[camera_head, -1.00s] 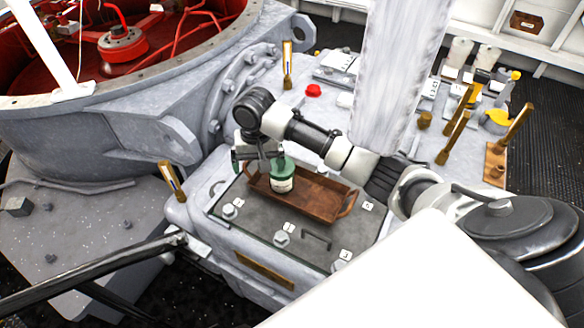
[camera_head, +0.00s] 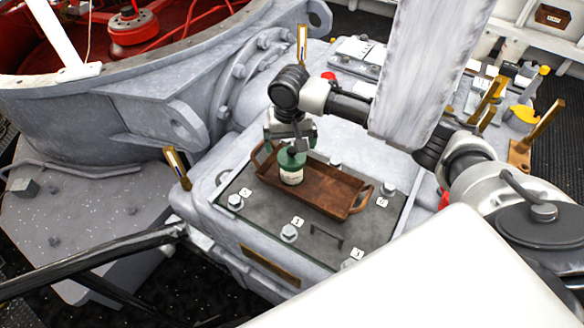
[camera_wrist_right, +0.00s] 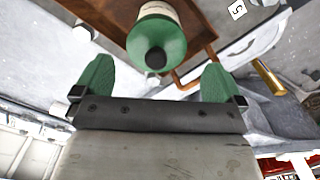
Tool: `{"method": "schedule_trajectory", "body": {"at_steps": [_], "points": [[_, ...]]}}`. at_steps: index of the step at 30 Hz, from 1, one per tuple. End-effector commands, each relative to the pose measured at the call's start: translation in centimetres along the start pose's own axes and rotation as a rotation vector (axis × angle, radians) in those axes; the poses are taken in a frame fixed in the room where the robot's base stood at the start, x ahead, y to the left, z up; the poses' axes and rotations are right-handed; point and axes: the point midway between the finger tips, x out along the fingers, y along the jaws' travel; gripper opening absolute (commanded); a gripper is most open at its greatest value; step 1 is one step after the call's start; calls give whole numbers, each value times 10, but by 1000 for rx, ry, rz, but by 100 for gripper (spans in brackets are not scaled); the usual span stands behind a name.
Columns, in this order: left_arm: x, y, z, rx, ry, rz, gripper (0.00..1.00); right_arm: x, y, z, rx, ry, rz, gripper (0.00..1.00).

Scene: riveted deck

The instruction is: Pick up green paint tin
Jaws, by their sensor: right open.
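The green paint tin (camera_head: 291,170) has a green top, a pale label and a dark knob. It stands upright in a brown wooden tray (camera_head: 338,194), near the tray's left end. My right gripper (camera_head: 291,143) is open and just above and behind the tin in the head view, partly overlapping its top. In the right wrist view the tin (camera_wrist_right: 160,38) lies ahead of the gap between the two green fingers (camera_wrist_right: 157,82), with nothing between them. I cannot tell the exact height gap. My left gripper is not in view.
The tray has a raised rim and end handles, and rests on a dark plate (camera_head: 262,213) with bolts and number tags. Brass-coloured posts (camera_head: 178,168) stand around the deck machinery. A white surface fills the lower right.

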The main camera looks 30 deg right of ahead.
Motion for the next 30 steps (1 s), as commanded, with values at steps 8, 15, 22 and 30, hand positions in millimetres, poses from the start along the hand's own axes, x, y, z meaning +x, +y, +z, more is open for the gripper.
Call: {"method": "schedule_trajectory", "body": {"at_steps": [8, 15, 22, 30], "points": [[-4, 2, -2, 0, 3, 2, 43, 40, 5, -1, 0, -2, 3, 100], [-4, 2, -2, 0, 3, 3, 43, 49, 5, -1, -1, 1, 1, 100], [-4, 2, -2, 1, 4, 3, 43, 49, 5, -1, -1, 1, 1, 82], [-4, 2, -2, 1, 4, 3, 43, 49, 5, -1, -1, 1, 1, 40]]}}
